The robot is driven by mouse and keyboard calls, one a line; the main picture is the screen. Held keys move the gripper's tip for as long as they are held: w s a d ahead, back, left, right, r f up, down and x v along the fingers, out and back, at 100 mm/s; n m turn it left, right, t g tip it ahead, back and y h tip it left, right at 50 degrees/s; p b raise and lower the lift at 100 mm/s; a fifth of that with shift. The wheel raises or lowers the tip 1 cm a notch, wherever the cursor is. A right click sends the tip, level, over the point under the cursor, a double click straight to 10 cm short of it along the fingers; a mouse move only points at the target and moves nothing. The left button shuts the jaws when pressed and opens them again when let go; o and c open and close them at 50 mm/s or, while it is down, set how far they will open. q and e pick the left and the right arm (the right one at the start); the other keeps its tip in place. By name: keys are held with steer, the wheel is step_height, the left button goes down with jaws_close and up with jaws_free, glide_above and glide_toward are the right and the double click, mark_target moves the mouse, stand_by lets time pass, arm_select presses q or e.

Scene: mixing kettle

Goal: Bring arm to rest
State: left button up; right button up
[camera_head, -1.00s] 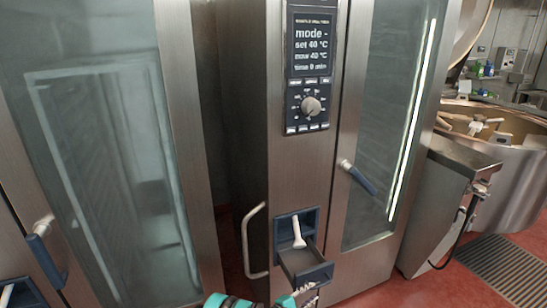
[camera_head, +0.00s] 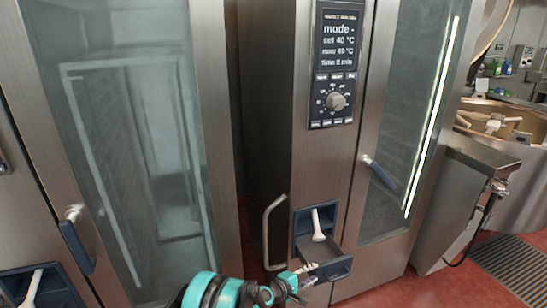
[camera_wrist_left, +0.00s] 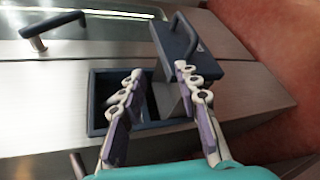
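My left arm comes in at the bottom of the head view, with teal and dark joints. Its gripper (camera_head: 298,284) is just in front of a small pulled-out drawer (camera_head: 330,270) on the steel cabinet. In the left wrist view, the two fingers (camera_wrist_left: 158,82) are spread apart, with nothing clearly held between them. The drawer front (camera_wrist_left: 225,72) with its dark handle lies beyond and to the right of the fingertips. I cannot tell whether a finger touches the drawer. My right gripper is not in view.
A white scoop-like piece (camera_head: 318,225) stands in the drawer recess. A curved metal bar handle (camera_head: 268,232) is left of it. Above are a control knob (camera_head: 337,102) and a display (camera_head: 339,42). Glass doors flank the panel. A large kettle (camera_head: 510,180) stands at right.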

arm_select(q)
steer(key=s+a+r+m+y, duration=0.2)
steer(key=s+a+r+m, duration=0.15)
steer(key=a+r, duration=0.45)
steer(key=s+a+r+m+y, duration=0.25)
steer(key=s+a+r, duration=0.25)
steer(key=r, duration=0.4)
steer(key=s+a+m+g+y, duration=0.1)
steer(key=s+a+m+y, duration=0.2)
steer(key=s+a, duration=0.6)
steer(key=s+a+r+m+g+y, duration=0.1)
steer(key=s+a+m+y, duration=0.2)
steer(key=s+a, duration=0.6)
steer(key=s, duration=0.7)
steer(key=shift+s+a+r, duration=0.2)
steer(key=shift+s, duration=0.05)
